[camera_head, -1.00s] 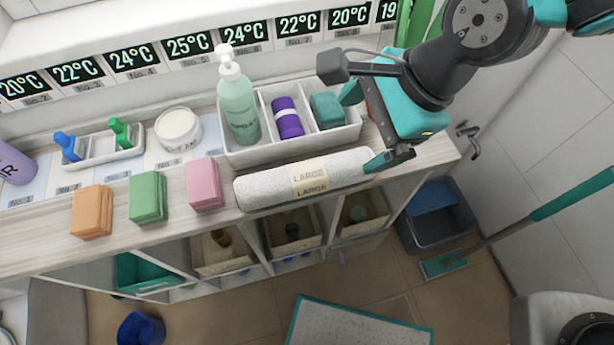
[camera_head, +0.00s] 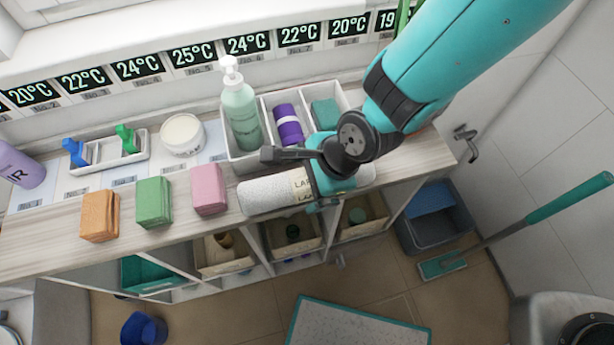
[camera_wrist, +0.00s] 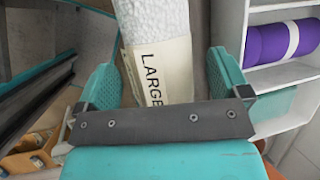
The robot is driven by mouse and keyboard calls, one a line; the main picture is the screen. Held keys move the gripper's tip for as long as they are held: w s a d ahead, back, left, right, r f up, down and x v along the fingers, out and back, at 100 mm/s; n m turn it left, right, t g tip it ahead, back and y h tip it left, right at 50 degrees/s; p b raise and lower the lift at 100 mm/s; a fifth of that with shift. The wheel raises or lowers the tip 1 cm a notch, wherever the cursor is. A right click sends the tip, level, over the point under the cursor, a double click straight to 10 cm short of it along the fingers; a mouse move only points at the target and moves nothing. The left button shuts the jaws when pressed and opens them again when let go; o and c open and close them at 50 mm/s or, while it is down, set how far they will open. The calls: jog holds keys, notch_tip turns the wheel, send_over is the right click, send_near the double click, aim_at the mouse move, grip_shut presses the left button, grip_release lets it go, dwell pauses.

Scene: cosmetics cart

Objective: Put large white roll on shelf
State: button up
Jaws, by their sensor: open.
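The large white roll (camera_head: 268,193) lies on the wooden cart top (camera_head: 60,241) along its front edge, right of the pink block. In the wrist view the roll (camera_wrist: 156,22) with its "LARGE" label (camera_wrist: 158,72) runs between the two teal fingers. My gripper (camera_wrist: 163,75) is open, with one finger on each side of the roll and visible gaps. In the head view my gripper (camera_head: 318,180) is over the right half of the roll and hides part of it. The shelf compartments (camera_head: 255,246) below the cart top hold small bins.
Orange (camera_head: 99,215), green (camera_head: 153,202) and pink (camera_head: 208,189) blocks stand left of the roll. Behind it is a white divided tray (camera_head: 246,158) with a pump bottle (camera_head: 240,108), a purple roll (camera_head: 289,125) and a teal cloth (camera_head: 325,113). A grey bin (camera_head: 435,225) stands at right.

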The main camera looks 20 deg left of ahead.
jog(key=shift+x, duration=0.85)
jog(key=shift+c, duration=0.4)
